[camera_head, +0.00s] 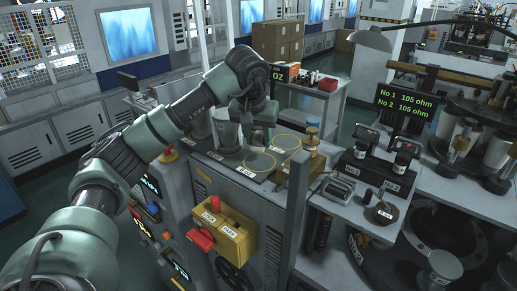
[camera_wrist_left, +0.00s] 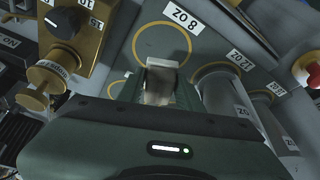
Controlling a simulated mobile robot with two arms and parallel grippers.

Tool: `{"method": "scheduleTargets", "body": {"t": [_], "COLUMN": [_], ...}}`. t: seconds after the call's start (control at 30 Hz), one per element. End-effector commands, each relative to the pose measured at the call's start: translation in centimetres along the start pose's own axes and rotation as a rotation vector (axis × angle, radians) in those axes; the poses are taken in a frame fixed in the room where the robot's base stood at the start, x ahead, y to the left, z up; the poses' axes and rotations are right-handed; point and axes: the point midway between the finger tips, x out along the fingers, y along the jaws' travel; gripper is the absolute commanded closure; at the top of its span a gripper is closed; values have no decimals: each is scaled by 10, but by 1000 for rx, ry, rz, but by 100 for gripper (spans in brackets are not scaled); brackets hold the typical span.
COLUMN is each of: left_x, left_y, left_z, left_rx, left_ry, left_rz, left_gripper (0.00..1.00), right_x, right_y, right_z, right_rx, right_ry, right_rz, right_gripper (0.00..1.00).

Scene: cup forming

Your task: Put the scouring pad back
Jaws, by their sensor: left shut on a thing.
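My left gripper (camera_head: 259,137) is over the grey worktop with the ringed spots. In the left wrist view, a small pale, beige-grey block (camera_wrist_left: 162,80) sits between its fingers, and the gripper is shut on it. It looks like the scouring pad, but most of it is hidden by the gripper body. A yellow ring (camera_wrist_left: 162,44) labelled 8 OZ lies just beyond it in that view. In the head view the pad cannot be made out behind the gripper. My right gripper is in neither view.
Grey metal cylinders (camera_head: 228,131) stand left of the gripper, close to it. Another yellow ring (camera_head: 285,141) lies to the right. A brass knob post (camera_head: 312,133) and a yellow switch box (camera_head: 225,230) are nearby. Meters (camera_head: 366,160) stand on the right bench.

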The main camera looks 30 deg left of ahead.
Motion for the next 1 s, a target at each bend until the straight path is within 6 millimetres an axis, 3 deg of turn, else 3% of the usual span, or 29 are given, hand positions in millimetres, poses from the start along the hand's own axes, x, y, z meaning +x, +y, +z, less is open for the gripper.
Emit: {"method": "scheduleTargets", "body": {"t": [0.1,0.43,0.83,0.87,0.9,1.0], "left_x": [9,44,50,49,49,49], "left_y": [0,0,0,1,1,1], "left_z": [4,19,21,21,20,20], "left_rx": [1,0,0,0,0,0], "left_ry": [-1,-1,0,0,0,0], "left_rz": [1,0,0,0,0,0], "left_gripper": [100,100,100,56,45,43], "right_x": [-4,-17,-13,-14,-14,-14], "right_y": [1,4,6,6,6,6], "right_z": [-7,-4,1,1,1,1], "right_rx": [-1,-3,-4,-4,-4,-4], "right_ry": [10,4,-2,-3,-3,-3], "right_rz": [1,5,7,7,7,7], "right_gripper": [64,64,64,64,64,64]}}
